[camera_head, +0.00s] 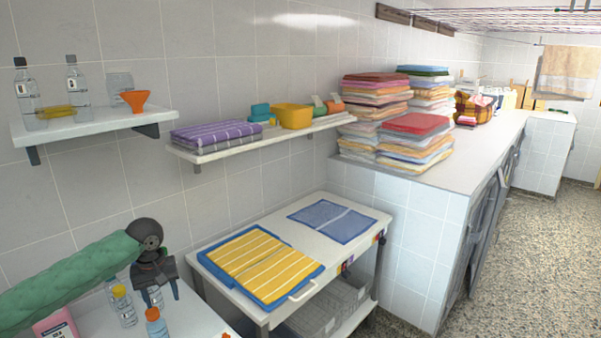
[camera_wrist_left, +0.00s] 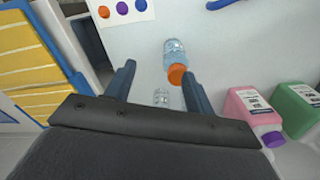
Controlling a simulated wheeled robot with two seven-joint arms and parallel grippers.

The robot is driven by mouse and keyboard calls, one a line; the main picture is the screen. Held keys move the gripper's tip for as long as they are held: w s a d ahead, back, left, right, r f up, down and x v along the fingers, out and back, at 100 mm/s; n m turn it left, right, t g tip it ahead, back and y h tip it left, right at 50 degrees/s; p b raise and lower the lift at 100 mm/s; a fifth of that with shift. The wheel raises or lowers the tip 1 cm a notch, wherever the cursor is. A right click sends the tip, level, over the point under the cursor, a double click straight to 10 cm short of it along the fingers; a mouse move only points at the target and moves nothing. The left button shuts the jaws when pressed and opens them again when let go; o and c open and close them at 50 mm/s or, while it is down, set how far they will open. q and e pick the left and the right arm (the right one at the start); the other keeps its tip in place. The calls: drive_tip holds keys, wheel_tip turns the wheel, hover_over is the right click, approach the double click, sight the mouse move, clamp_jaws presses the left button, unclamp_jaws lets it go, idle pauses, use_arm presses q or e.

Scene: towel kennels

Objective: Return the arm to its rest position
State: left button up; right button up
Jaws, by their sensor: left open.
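My left gripper (camera_head: 158,284) hangs over the near-left white table in the head view, at the end of my green-sleeved arm. In the left wrist view the fingers of my left gripper (camera_wrist_left: 158,68) are spread apart, with nothing held between them. A clear bottle with an orange cap (camera_wrist_left: 174,56) shows between and beyond the fingertips, and a smaller clear bottle (camera_wrist_left: 161,97) shows in the gap. I cannot tell whether the fingers touch either one. In the head view the orange-capped bottle (camera_head: 156,325) stands close below the gripper. My right gripper is not in view.
A yellow-capped bottle (camera_head: 124,306) and a pink jug (camera_head: 55,327) stand near the gripper. A green jug (camera_wrist_left: 298,108) shows in the wrist view. A white cart (camera_head: 275,225) with yellow and blue towels is to the right. A wall shelf (camera_head: 95,122) holds bottles above.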

use_arm(q)
drive_tip(key=s+d+f+m+t+h, duration=0.1)
drive_tip(key=s+d+f+m, duration=0.3)
drive_tip(key=s+d+f, duration=0.55)
drive_tip(key=s+d+f+m+t+h, duration=0.1)
drive_tip(key=s+d+f+m, duration=0.2)
drive_tip(key=s+d+f, duration=0.65)
drive_tip(key=s+a+f+t+y, duration=0.1)
drive_tip(key=s+y, duration=0.1)
drive_tip(key=s, duration=1.6)
drive_tip(key=s+d+f+x, duration=0.1)
drive_tip(key=s+x, duration=0.1)
drive_tip(key=x, duration=0.8)
drive_tip(key=s+x, duration=0.2)
drive_tip(key=x, duration=0.8)
drive_tip(key=s+f+g, duration=0.1)
drive_tip(key=s+f, duration=0.2)
drive_tip(key=f, duration=0.8)
drive_tip(key=s+d+f, duration=0.1)
drive_tip(key=s+f, duration=0.3)
drive_tip(key=f, duration=0.8)
drive_tip(key=shift+d+f+m+g+h, duration=0.25)
drive_tip(key=shift+f+m+g+h, duration=0.05)
drive_tip(key=shift+m+g, duration=0.1)
